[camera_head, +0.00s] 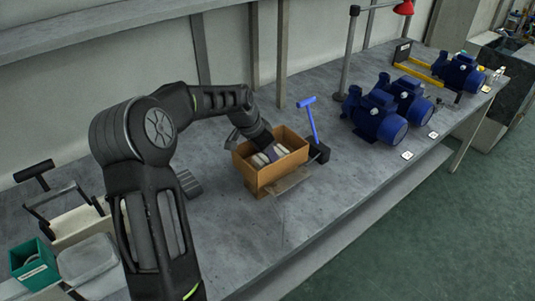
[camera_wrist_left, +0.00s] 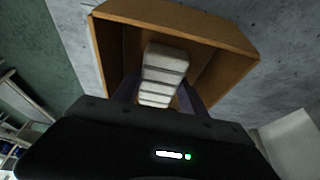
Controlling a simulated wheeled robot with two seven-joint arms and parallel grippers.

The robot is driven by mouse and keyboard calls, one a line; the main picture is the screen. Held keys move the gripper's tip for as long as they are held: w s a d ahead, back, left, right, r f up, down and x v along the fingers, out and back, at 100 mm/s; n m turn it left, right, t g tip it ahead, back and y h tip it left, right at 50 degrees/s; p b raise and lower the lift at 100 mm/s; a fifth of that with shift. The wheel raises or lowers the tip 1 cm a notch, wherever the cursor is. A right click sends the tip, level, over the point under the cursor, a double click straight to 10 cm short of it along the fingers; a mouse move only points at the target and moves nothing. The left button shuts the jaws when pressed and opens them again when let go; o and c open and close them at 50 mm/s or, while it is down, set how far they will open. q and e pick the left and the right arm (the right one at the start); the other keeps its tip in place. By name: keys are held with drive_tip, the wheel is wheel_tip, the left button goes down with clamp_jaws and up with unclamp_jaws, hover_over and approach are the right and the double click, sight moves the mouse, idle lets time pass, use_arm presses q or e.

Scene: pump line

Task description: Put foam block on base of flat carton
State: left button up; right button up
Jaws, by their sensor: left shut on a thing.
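The open brown carton (camera_head: 254,173) stands on the grey bench in the head view. Its walls also show in the left wrist view (camera_wrist_left: 225,36). My left gripper (camera_head: 271,153) reaches down into the carton from the back left. It is shut on the pale, ribbed foam block (camera_wrist_left: 163,62), which sits between its fingers inside the carton walls. Pale parts of the block also show in the head view (camera_head: 260,159). Whether the block touches the carton's base is hidden. My right gripper is not in view.
A stand with a blue T-shaped handle (camera_head: 309,117) is close to the carton's right. Several blue pumps (camera_head: 380,117) stand farther right. A green bin (camera_head: 34,262) is at the lower left. The bench in front of the carton is mostly clear.

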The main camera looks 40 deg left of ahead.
use_arm(q)
drive_tip(key=shift+f, duration=0.2)
drive_tip(key=o, duration=1.4)
drive_tip(key=shift+r, duration=0.15)
drive_tip(key=shift+r, duration=0.15)
drive_tip(key=b+v, duration=0.1)
drive_tip(key=v, duration=1)
drive_tip(key=shift+s+a+r, duration=0.1)
drive_tip(key=shift+s+r, duration=0.15)
drive_tip(key=shift+r, duration=0.1)
